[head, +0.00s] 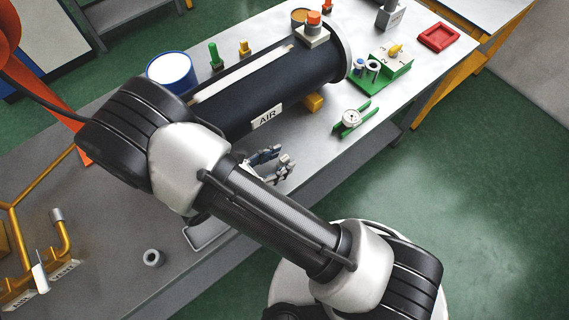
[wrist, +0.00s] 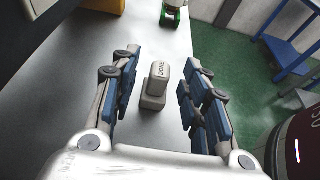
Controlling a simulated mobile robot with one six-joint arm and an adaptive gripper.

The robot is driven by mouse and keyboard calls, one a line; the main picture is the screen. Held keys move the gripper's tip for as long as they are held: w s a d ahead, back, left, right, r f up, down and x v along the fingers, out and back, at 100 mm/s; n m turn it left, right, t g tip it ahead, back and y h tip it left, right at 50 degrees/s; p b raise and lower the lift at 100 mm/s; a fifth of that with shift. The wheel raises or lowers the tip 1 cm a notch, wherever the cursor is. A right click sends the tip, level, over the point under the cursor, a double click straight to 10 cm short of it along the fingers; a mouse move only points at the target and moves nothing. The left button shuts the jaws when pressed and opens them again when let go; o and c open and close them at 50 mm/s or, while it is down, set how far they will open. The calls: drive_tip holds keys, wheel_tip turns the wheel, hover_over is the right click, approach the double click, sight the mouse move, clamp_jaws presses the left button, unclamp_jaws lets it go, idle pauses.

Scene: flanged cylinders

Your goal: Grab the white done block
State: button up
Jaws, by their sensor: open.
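The white done block (wrist: 157,85) stands on the grey table in the wrist view, with dark lettering on its upper part and a wider foot below. My gripper (wrist: 160,68) is open, with its blue-padded fingers to the left and right of the block. Gaps show between the block and both fingers, and nothing is held. In the head view my gripper (head: 270,163) is low over the table in front of the black cylinder, partly behind my arm. I cannot clearly make out the block in the head view.
The large black flanged cylinder (head: 265,90) marked AIR lies behind my gripper. A gauge on a green base (head: 350,120) and a green numbered stand (head: 383,70) are to the right. A blue-rimmed container (head: 172,70) is behind. A grey ring (head: 152,257) lies front left.

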drive_tip(key=x, duration=0.2)
drive_tip(key=shift+w+d+f, duration=0.15)
drive_tip(key=shift+d, duration=0.05)
drive_tip(key=shift+c, duration=0.4)
clamp_jaws()
